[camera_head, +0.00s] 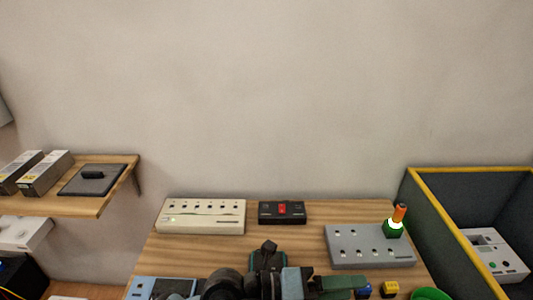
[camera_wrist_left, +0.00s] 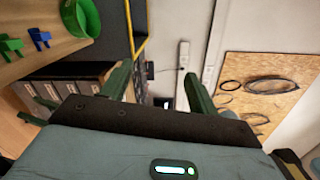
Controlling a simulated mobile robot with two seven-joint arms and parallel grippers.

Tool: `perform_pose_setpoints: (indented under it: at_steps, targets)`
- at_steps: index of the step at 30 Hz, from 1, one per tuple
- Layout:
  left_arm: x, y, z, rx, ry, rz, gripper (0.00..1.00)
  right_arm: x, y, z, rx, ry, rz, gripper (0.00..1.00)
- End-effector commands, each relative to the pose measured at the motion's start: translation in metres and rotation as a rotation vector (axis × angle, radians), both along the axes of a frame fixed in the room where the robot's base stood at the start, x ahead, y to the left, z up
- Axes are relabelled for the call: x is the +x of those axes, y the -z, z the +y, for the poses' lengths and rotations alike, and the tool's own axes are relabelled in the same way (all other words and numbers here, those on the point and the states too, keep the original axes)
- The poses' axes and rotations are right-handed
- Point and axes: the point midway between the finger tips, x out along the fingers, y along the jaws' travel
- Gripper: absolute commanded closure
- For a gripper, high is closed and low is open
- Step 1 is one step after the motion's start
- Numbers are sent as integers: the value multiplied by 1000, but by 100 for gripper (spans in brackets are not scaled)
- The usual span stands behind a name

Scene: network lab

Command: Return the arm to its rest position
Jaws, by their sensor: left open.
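My left arm comes in at the bottom middle of the head view, low in front of the wooden table. My left gripper (camera_head: 340,284) points to the right at the table's near side, and its green fingers partly show. In the left wrist view the two fingers of this gripper (camera_wrist_left: 157,88) stand wide apart with nothing between them. Beyond them are the wall and floor area. My right gripper is in neither view.
The wooden table (camera_head: 292,238) bears a white box (camera_head: 202,217), a black box with a red switch (camera_head: 282,212) and a grey panel (camera_head: 365,249). A green round container (camera_head: 430,294) and small blocks lie near the gripper. A yellow-rimmed bin (camera_head: 440,232) stands right.

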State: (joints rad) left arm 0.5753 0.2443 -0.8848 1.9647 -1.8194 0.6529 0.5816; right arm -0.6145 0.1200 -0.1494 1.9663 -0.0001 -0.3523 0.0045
Motion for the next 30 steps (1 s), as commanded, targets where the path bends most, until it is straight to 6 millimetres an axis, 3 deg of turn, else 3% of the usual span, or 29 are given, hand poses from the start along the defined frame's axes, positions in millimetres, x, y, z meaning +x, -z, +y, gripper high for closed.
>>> perform_pose_setpoints:
  at_steps: [3, 6, 11, 15, 20, 24, 27, 30]
  targets:
    - [12, -42, 21, -298, -143, 144, 40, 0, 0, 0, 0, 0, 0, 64]
    - [32, -63, 55, -517, -302, 273, 40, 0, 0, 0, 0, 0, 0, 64]
    - [67, -61, 128, -793, -613, 504, 40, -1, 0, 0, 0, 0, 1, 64]
    - [84, -22, 199, -947, -926, 730, 40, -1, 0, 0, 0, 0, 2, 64]
    - [72, 50, 270, -1012, -1297, 1019, 40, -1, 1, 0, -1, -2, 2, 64]
    - [31, 119, 315, -966, -1600, 1283, 40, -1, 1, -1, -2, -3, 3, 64]
    - [-11, 160, 336, -882, -1786, 1471, 40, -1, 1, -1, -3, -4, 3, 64]
    - [-51, 187, 346, -784, -1915, 1626, 40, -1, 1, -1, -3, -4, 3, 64]
